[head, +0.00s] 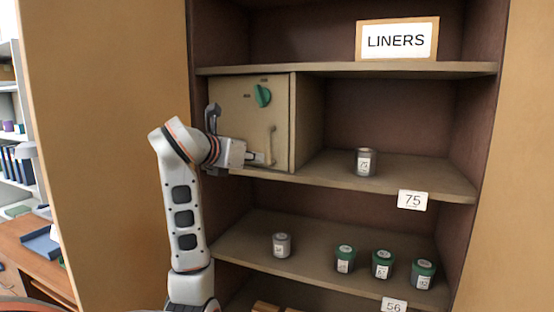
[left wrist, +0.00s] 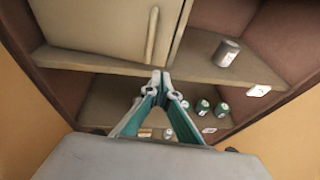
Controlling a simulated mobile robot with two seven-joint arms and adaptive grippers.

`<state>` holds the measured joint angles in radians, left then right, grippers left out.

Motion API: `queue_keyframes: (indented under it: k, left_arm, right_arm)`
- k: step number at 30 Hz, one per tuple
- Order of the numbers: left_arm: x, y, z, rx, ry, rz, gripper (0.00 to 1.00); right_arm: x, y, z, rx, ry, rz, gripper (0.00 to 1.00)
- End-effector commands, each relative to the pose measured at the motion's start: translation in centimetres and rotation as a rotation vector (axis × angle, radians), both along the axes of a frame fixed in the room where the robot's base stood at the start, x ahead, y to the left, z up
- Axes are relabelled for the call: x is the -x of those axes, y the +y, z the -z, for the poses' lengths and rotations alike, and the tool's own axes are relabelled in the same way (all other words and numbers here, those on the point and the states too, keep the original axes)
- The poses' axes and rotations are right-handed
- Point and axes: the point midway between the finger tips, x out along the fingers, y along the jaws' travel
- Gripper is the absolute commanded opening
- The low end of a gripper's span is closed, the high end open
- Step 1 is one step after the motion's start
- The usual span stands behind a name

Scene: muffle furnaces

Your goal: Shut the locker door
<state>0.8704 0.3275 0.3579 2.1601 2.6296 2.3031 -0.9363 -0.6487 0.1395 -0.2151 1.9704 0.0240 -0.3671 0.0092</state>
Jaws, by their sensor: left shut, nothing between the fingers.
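The locker door (head: 235,115) is a beige panel with a green knob (head: 263,96) and a vertical bar handle (head: 271,145). It stands at the left of the middle shelf and looks shut or nearly so. It also shows at the top of the left wrist view (left wrist: 105,22), with the handle (left wrist: 151,35). My left gripper (head: 262,158) is in front of the door's lower part, near the handle's lower end. Its fingertips (left wrist: 160,76) are together and empty, below the handle in the left wrist view. Whether they touch the door is unclear. My right gripper is out of view.
A grey canister (head: 366,162) stands on the middle shelf (head: 420,176), right of the locker. Several jars, some green-lidded (head: 382,264), stand on the shelf below. A LINERS sign (head: 397,41) is above. Tall tan cabinet panels (head: 100,130) flank the shelves.

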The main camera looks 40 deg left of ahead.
Motion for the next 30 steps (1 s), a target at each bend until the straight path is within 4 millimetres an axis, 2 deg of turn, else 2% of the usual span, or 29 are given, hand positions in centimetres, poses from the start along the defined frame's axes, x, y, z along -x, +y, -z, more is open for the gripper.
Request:
queue_keyframes:
  k: [11,15,21,30]
  left_arm:
    - [-7.1,0.7,2.3,0.003,0.003,0.001,0.0]
    - [-9.2,1.0,2.2,0.001,0.002,0.001,0.0]
    - [-10.9,1.3,2.3,-0.001,0.002,-0.001,0.0]
    - [-11.2,1.4,2.3,-0.001,0.001,-0.002,0.0]
  right_arm:
    - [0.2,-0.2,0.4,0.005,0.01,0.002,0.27]
    - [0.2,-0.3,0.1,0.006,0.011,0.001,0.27]
    - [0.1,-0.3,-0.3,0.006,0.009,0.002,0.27]
    - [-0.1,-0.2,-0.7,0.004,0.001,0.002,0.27]
